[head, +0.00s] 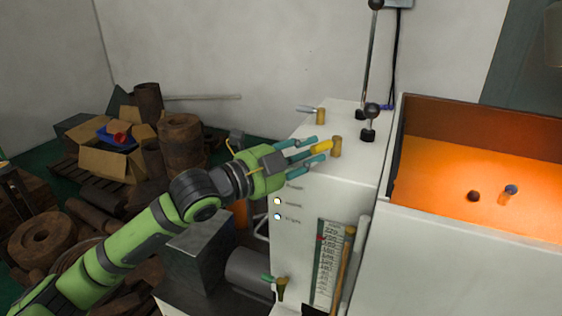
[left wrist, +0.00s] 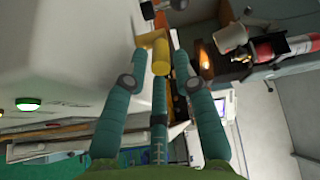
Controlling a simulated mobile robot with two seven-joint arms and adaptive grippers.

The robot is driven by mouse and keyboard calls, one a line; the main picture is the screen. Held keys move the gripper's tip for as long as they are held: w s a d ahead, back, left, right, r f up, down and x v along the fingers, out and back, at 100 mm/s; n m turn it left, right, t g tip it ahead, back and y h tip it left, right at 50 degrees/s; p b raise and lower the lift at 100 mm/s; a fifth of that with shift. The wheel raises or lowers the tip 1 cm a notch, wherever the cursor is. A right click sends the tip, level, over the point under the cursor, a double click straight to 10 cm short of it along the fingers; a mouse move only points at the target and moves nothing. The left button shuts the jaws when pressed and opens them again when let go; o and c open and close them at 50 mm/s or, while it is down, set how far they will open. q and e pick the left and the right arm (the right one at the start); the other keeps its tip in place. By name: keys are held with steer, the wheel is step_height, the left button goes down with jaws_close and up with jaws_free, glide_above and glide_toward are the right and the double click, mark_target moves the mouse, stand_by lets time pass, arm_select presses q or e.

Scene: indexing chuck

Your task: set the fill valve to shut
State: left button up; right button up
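A valve with a yellow lever (head: 321,146) and a brass body (head: 336,147) stands on top of the white machine cabinet (head: 300,234). No label that I can read tells which valve is the fill valve. My left gripper (head: 319,149) has its teal fingers around the yellow lever. In the left wrist view the yellow lever (left wrist: 160,52) lies between the spread fingertips of the left gripper (left wrist: 160,66), with gaps visible on both sides. The lever points toward the gripper's palm. My right gripper is not in view.
A second brass valve with a pale lever (head: 307,109) stands behind. A green-levered valve (head: 279,286) sits low at the cabinet front. Ball-topped levers (head: 370,120) stand right of the yellow valve. An orange-lit open tank (head: 440,180) is at right; clutter (head: 120,165) lies left.

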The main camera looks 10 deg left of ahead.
arm_select(q)
steer(key=v, duration=0.8)
steer(key=shift+s, duration=0.2)
steer(key=shift+r, duration=0.1)
